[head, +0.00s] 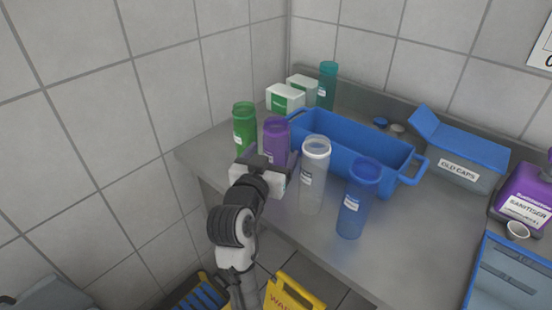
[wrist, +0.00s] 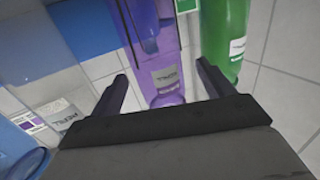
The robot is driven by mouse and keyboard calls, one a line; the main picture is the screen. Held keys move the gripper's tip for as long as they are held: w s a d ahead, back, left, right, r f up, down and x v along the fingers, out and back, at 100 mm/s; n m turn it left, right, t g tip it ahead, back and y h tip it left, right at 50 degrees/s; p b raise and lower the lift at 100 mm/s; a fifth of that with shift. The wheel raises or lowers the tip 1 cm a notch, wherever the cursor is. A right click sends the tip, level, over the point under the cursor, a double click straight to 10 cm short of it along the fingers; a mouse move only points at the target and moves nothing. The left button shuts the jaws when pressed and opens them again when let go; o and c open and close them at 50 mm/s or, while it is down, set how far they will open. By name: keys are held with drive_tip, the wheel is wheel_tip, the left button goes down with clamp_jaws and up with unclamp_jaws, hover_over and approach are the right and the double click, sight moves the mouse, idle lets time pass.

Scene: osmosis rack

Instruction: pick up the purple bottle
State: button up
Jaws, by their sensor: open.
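The purple bottle (head: 275,138) stands upright on the grey counter in the head view, between the green bottle and the clear bottle. My gripper (head: 266,166) is right in front of it and hides its lower part. In the wrist view the purple bottle (wrist: 158,60) rises ahead, with a white label low on its side. The fingers of my gripper (wrist: 162,84) are open and apart, one to each side of the purple bottle's label area. I cannot tell whether either finger touches it.
The green bottle (head: 244,128) stands close on the left, the clear bottle (head: 314,175) and blue bottle (head: 359,200) on the right. A blue tray (head: 385,152) lies behind. A teal bottle (head: 327,86) and white boxes (head: 285,99) stand at the back. An old caps box (head: 465,170) sits right.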

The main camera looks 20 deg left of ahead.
drive_tip(key=w, duration=0.1)
drive_tip(key=w+p, duration=0.1)
drive_tip(key=w, duration=0.2)
drive_tip(key=shift+w+f, duration=0.25)
drive_tip(key=shift+c, duration=0.2)
drive_tip(key=c, duration=1)
drive_tip(key=shift+r, duration=0.1)
